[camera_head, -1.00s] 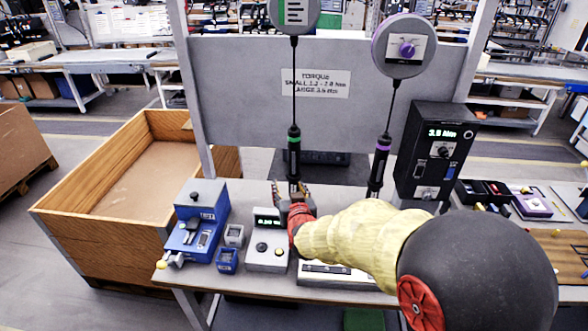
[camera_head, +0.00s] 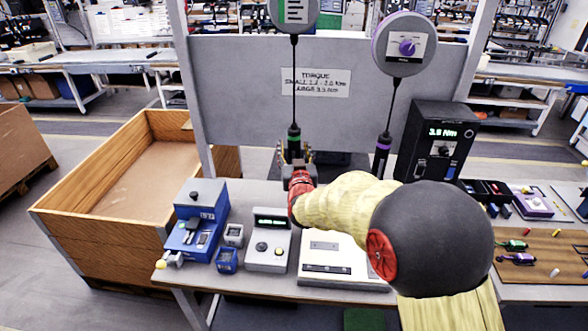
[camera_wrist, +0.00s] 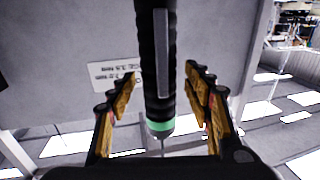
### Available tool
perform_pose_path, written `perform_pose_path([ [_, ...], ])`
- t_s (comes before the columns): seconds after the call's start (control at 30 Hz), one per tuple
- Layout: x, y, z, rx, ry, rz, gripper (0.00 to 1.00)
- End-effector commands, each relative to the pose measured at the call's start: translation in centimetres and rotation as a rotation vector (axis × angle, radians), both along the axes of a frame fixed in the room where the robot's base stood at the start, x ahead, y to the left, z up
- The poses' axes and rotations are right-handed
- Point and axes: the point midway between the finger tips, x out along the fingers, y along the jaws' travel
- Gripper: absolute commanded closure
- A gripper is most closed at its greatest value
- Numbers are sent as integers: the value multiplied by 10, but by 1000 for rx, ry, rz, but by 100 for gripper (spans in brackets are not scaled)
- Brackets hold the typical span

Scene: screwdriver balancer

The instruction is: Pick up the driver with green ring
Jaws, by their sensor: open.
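The driver with the green ring (camera_head: 294,135) hangs upright on a cable from the round balancer (camera_head: 293,12) in front of the grey panel. In the wrist view its black body (camera_wrist: 158,70) hangs between my two fingers, and the green ring (camera_wrist: 160,127) shows near its lower end. My gripper (camera_head: 295,150) is open around the driver, with a gap on each side in the wrist view (camera_wrist: 162,100). In the head view the gripper hides the driver's lower part. The driver with the purple ring (camera_head: 382,150) hangs to the right, partly hidden by my arm.
A black box reading 3.8 Nm (camera_head: 437,143) stands right of the purple driver. A blue device (camera_head: 196,222) and a grey meter (camera_head: 268,240) stand at the table's left. A large wooden crate (camera_head: 95,240) is left of the table.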

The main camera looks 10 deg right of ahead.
Motion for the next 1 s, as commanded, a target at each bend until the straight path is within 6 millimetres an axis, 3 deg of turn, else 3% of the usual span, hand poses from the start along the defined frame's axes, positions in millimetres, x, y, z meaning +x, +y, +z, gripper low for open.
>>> perform_pose_path([
  [0.27,3,-1,1,1,-1,0,50],
  [1.0,2,-1,1,1,-1,0,92],
])
